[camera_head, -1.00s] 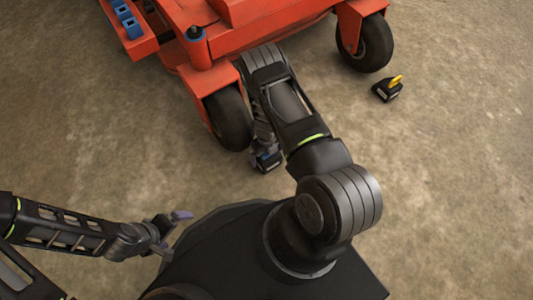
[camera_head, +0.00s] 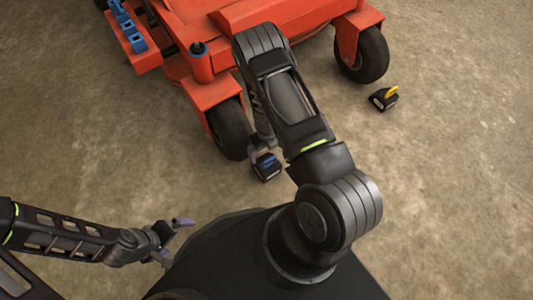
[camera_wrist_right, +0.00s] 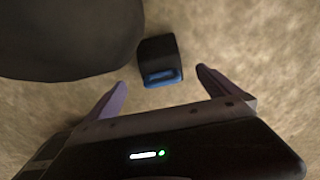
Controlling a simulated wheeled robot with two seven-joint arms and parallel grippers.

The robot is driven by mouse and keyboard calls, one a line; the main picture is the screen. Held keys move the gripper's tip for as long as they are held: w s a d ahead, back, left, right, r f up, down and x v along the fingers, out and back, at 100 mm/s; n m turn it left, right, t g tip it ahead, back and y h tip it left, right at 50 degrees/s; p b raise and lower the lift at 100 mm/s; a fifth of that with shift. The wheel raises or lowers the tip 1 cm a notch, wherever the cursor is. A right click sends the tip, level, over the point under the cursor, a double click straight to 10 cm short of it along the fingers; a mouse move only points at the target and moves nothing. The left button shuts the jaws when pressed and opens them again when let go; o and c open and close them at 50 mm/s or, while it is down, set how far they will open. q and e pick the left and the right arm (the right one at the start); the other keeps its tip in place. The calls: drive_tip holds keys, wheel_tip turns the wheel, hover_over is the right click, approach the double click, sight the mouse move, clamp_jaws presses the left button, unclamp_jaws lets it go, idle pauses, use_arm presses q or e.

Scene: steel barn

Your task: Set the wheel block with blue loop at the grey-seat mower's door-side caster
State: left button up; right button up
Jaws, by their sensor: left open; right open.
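The wheel block with blue loop (camera_head: 267,169) is a small black block on the concrete floor, beside the left caster wheel (camera_head: 231,128) of the orange mower (camera_head: 212,88). In the right wrist view the block (camera_wrist_right: 160,57) stands just right of the dark caster wheel (camera_wrist_right: 65,35), with a narrow strip of floor between them. My right gripper (camera_wrist_right: 162,80) is open, its fingertips short of the block, with nothing between them. In the head view its arm partly hides it. My left gripper (camera_head: 178,238) is open and empty at the lower left. The mower's seat is out of view.
A second black block with a yellow loop (camera_head: 384,98) lies on the floor near the mower's right caster wheel (camera_head: 362,55). Blue parts (camera_head: 128,27) sit on the mower's left side.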

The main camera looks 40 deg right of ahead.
drive_tip(key=shift+r, duration=0.45)
idle(0.5)
drive_tip(key=s+a+r+n+y, duration=0.1)
drive_tip(key=s+a+r+n, duration=0.2)
drive_tip(key=a+n, duration=0.4)
drive_tip(key=s+a+r+n+y, duration=0.1)
drive_tip(key=s+a+r+n, duration=0.3)
drive_tip(key=a+n, duration=0.4)
drive_tip(key=s+a+r+n+t+y, duration=0.1)
drive_tip(key=s+a+r+n, duration=0.3)
drive_tip(key=n, duration=1.5)
drive_tip(key=s+a, duration=0.1)
drive_tip(key=a, duration=0.3)
drive_tip(key=shift+s+a+r+y, duration=0.2)
drive_tip(key=shift+s+y, duration=0.2)
